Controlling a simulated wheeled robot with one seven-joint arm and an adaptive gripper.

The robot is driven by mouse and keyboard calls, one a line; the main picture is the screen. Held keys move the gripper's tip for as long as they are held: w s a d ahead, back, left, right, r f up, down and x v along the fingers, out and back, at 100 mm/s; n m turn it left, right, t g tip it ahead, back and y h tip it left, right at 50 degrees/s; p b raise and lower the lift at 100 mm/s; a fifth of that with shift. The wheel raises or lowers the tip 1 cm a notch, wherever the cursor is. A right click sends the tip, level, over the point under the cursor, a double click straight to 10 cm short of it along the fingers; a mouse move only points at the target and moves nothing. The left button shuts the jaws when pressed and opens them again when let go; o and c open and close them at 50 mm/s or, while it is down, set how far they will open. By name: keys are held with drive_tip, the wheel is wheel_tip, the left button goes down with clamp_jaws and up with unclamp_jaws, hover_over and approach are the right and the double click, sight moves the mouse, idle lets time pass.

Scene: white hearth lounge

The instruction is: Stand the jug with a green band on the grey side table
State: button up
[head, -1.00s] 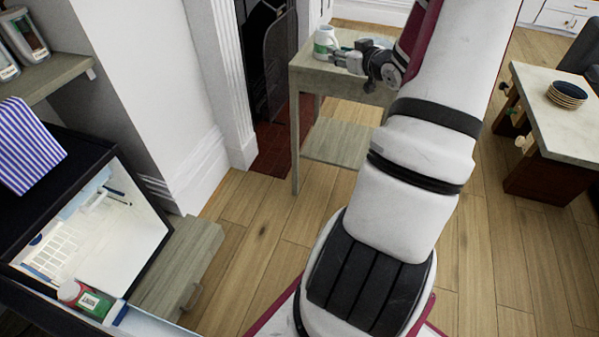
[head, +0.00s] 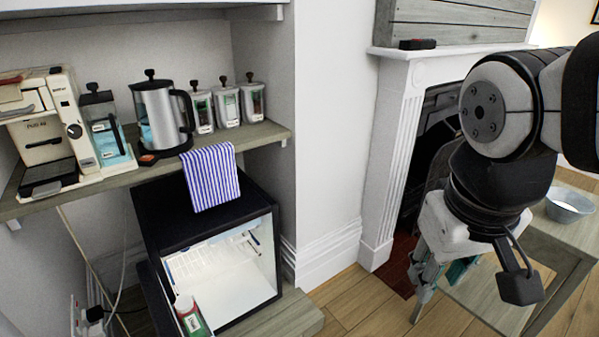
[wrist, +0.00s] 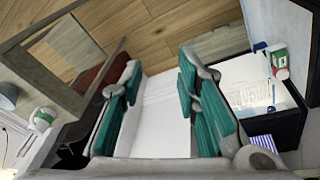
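The jug with a green band (wrist: 43,119), white with a handle, shows at the left of the wrist view on the grey side table (wrist: 38,70). It looks upright there and is clear of my fingers. In the head view my arm hides the jug, and part of the side table (head: 562,238) shows at the right. My gripper (head: 440,275) hangs beside the table, pointing down. In the wrist view my gripper (wrist: 158,80) has its teal-padded fingers apart, with nothing between them.
A grey bowl (head: 570,205) is on the side table. At left, a shelf (head: 270,134) holds a coffee machine (head: 45,125), a kettle (head: 160,115) and canisters.

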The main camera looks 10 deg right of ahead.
drive_tip(key=s+a+n+g+y, duration=0.1)
drive_tip(key=s+a, duration=0.4)
drive_tip(key=s, duration=0.3)
drive_tip(key=shift+s+f+g+y, duration=0.15)
drive_tip(key=shift+f+g+y, duration=0.15)
drive_tip(key=shift+g, duration=0.1)
